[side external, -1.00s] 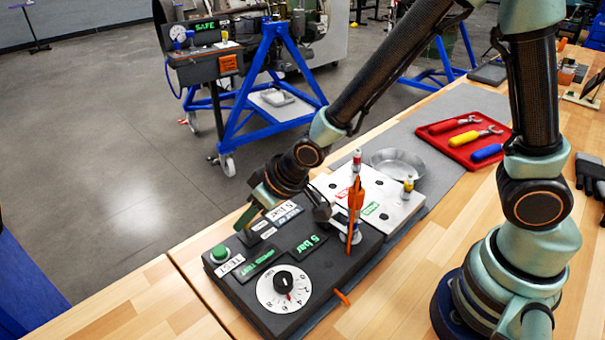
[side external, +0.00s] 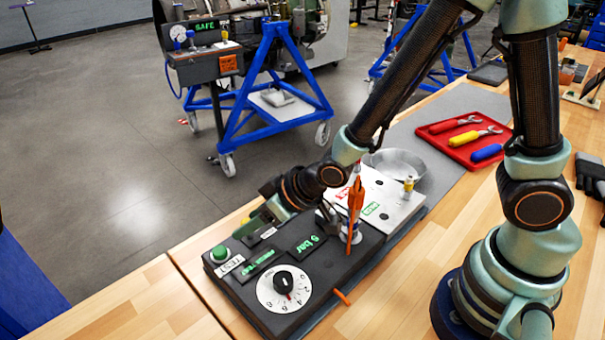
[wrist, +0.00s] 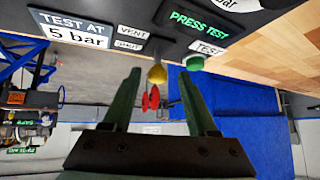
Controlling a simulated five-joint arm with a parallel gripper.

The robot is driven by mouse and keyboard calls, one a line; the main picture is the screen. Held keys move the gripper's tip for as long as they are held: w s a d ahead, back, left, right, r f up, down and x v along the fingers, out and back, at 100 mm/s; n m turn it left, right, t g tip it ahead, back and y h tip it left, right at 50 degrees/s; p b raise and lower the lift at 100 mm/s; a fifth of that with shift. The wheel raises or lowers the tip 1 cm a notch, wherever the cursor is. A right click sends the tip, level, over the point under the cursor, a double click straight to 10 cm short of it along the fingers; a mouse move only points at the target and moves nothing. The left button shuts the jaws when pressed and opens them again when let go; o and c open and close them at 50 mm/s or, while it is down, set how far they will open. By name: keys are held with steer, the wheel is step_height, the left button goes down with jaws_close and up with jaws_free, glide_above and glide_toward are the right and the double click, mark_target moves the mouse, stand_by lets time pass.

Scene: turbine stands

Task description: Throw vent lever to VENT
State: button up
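The black test panel (side external: 222,275) lies on the bench. In the wrist view the VENT label (wrist: 132,31) sits beside the SHUT label (wrist: 127,44). A yellow knob (wrist: 157,73) on a dark stem, apparently the vent lever, shows near these labels. My gripper (wrist: 162,76) is open, with a green finger on each side of the knob in the picture; I cannot tell whether either touches it. In the side view my gripper (side external: 250,218) is low over the panel's far edge, and the lever is hidden there.
A green button (wrist: 194,62) is close to the right finger; it also shows in the side view (side external: 219,253). A dial (side external: 284,288) and an upright orange handle (side external: 355,205) stand nearby. A white plate (side external: 395,205), metal bowl (side external: 398,163) and red tool tray (side external: 450,150) lie further right.

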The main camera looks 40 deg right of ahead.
steer(key=shift+r, duration=0.1)
steer(key=v, duration=0.5)
steer(key=shift+w, duration=0.1)
step_height(320, 180, up, 7)
stand_by(0.4)
steer(key=r+g+h, duration=0.2)
steer(key=g+h, duration=0.2)
steer(key=g, duration=0.4)
glide_above(247, 220)
step_height(247, 220, down, 12)
steer(key=shift+a+f, duration=0.1)
stand_by(0.5)
jaws_close()
